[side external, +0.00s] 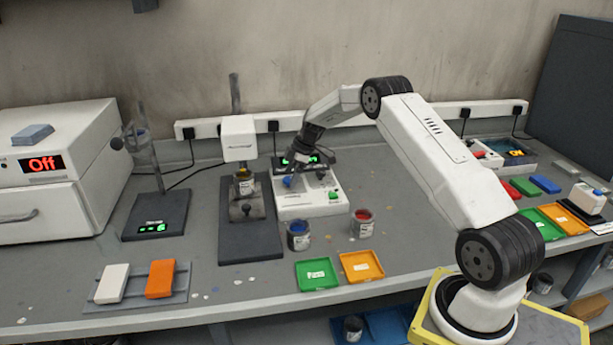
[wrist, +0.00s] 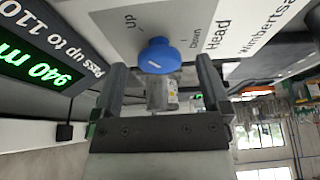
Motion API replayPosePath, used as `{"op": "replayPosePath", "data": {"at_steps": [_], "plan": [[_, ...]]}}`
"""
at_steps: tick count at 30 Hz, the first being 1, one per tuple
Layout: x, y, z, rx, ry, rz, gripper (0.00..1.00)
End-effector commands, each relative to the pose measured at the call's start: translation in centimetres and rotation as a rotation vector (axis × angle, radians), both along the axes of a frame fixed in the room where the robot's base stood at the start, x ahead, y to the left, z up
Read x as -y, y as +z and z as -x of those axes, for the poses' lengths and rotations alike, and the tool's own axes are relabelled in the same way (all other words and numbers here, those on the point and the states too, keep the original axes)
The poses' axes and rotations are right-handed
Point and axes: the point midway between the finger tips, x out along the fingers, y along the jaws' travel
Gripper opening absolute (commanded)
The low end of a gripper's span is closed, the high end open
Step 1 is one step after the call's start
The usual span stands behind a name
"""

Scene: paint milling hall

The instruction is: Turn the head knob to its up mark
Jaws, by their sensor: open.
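The blue head knob (wrist: 158,56) sits on a white control panel (wrist: 215,12) in the wrist view. The printed words "up", "Down" and "Head" are beside it. A small pale mark shows on the knob; I cannot tell which word it points to. My gripper (wrist: 161,66) is open, with one finger on each side of the knob and visible gaps between. In the side view my gripper (side external: 300,158) is low over the back of the white control box (side external: 312,210), and the blue knob (side external: 287,181) shows just beside it.
A mill stand (side external: 238,140) with a metal pot stands left of the box. Blue (side external: 298,236) and red (side external: 362,223) paint cans stand in front. Green (side external: 316,274) and orange (side external: 361,266) trays lie near the bench edge. A green-lit display (wrist: 40,45) is close by my gripper.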

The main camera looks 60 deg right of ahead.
Motion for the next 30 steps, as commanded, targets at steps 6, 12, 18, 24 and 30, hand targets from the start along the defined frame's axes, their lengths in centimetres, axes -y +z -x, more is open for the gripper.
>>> {"op": "replayPosePath", "data": {"at_steps": [6,12,18,24,30], "plan": [[0.6,2.0,0.5,0.002,-0.001,0.002,0.96],[1.4,4.4,1.3,0.001,-0.002,0.001,0.96],[1.9,6.2,1.8,-0.001,0.000,0.001,0.96],[2.1,6.8,2.0,-0.001,0.000,0.000,0.96],[2.1,6.8,2.0,-0.001,0.000,0.000,0.96]]}}
